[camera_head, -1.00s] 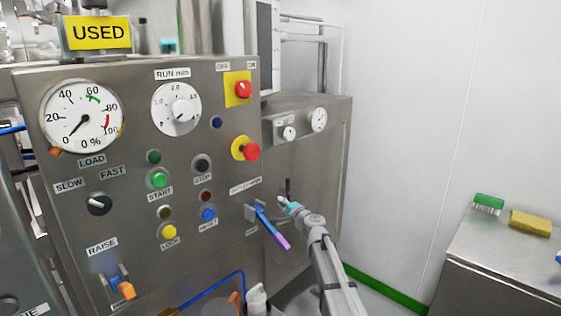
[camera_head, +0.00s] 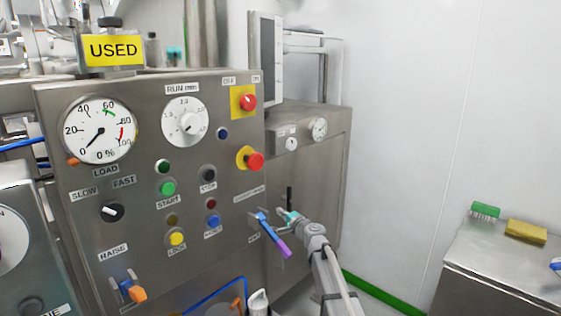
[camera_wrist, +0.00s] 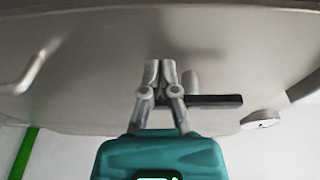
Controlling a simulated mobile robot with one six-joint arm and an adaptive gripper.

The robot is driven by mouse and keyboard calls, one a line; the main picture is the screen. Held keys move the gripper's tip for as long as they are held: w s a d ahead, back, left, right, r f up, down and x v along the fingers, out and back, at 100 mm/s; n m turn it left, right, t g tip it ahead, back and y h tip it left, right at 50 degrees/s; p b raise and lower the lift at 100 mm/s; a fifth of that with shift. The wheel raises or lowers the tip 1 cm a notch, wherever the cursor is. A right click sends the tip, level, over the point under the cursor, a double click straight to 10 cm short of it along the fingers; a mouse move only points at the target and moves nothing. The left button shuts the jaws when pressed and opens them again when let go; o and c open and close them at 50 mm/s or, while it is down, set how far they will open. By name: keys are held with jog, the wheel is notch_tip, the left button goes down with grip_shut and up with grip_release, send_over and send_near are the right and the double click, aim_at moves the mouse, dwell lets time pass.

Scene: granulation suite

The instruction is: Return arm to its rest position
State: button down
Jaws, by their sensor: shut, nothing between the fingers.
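My gripper (camera_wrist: 160,68) is shut and empty in the wrist view, its two fingers together in front of a grey metal surface. A dark bar (camera_wrist: 215,101) lies beside and behind the fingers there. In the head view my gripper (camera_head: 284,213) is small, at the end of my arm, close to the right part of the steel control panel (camera_head: 140,270). A lever with a blue and purple handle (camera_head: 273,238) is just left of it. A black upright handle (camera_head: 289,196) stands just above it. Whether the gripper touches either one cannot be told.
The panel carries a load gauge (camera_head: 99,130), a run dial (camera_head: 184,122), red stop buttons (camera_head: 254,161) and several coloured buttons. A steel bench (camera_head: 500,268) at right holds a green brush (camera_head: 485,211) and a yellow sponge (camera_head: 526,232). The white wall between is clear.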

jog(key=shift+s+f+n+g, duration=0.2)
jog(key=shift+s+n, duration=0.1)
jog(key=shift+s, duration=0.15)
jog(key=shift+s+f+n+g, duration=0.2)
jog(key=shift+s+n, duration=0.1)
jog(key=shift+s, duration=0.1)
jog(key=s+d+f+n+g+h, duration=0.15)
jog(key=s+f+n+g, duration=0.3)
jog(key=s, duration=0.45)
jog(key=s+d+f+n+g+h, duration=0.1)
jog(key=s+d+f+n+g, duration=0.1)
jog(key=s+f+n+g, duration=0.35)
jog(key=s+d+f+g+h, duration=0.2)
jog(key=s+d+f+h, duration=0.15)
jog(key=s+d, duration=0.55)
jog(key=s+d+f+g+h, duration=0.25)
jog(key=s+d+h, duration=0.2)
jog(key=s, duration=0.75)
notch_tip(320, 180, up, 19)
jog(key=p, duration=2)
jog(key=shift+f, duration=0.15)
jog(key=c, duration=1.4)
grip_release()
jog(key=shift+s+t+y, duration=0.1)
jog(key=shift+t+y, duration=0.15)
